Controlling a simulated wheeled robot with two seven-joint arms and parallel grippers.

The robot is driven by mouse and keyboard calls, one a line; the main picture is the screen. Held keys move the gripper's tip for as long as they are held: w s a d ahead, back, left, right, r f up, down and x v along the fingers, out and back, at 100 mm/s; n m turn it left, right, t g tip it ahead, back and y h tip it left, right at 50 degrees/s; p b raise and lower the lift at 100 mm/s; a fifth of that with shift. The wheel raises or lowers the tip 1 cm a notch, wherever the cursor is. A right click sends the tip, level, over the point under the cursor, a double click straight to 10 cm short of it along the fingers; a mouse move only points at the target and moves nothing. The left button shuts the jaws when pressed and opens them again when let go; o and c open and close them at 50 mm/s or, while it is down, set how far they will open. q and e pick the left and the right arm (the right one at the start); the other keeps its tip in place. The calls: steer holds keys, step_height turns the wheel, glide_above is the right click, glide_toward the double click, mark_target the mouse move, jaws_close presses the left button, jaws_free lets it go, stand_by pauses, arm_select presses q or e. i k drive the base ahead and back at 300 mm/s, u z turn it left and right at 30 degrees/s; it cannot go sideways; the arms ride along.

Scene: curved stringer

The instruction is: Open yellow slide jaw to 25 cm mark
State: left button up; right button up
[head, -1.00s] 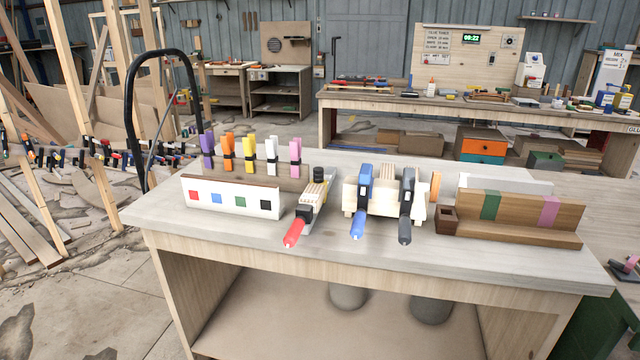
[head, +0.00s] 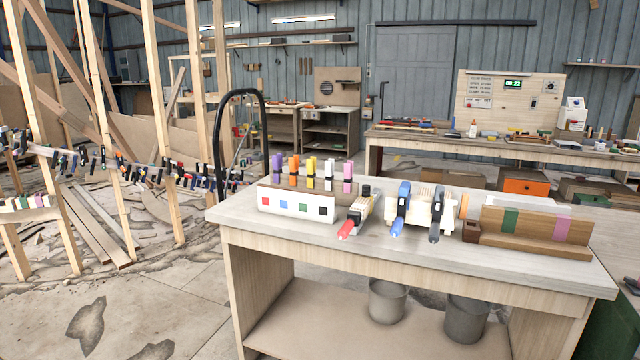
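A yellow clamp piece (head: 311,169) stands upright in a row of coloured ones on the workbench, behind a white block (head: 296,205) with coloured squares. Purple, orange, white and pink pieces stand beside it. I cannot tell whether it is the yellow slide jaw, and no centimetre scale can be read at this distance. A red-handled clamp (head: 346,229), a blue-handled clamp (head: 398,222) and a dark-handled clamp (head: 435,230) lie to the right, handles toward the front edge. Neither of my grippers shows.
The workbench (head: 400,258) stands ahead, with two grey buckets below, one of them a bucket (head: 387,302) near its middle. A black hoop handle (head: 216,140) rises behind its left end. Timber posts (head: 160,130) stand at left. The cracked floor at front left is mostly open.

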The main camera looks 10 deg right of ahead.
mark_target(366, 189)
steer(key=u, duration=0.4)
steer(key=i, duration=0.85)
steer(key=z, duration=0.05)
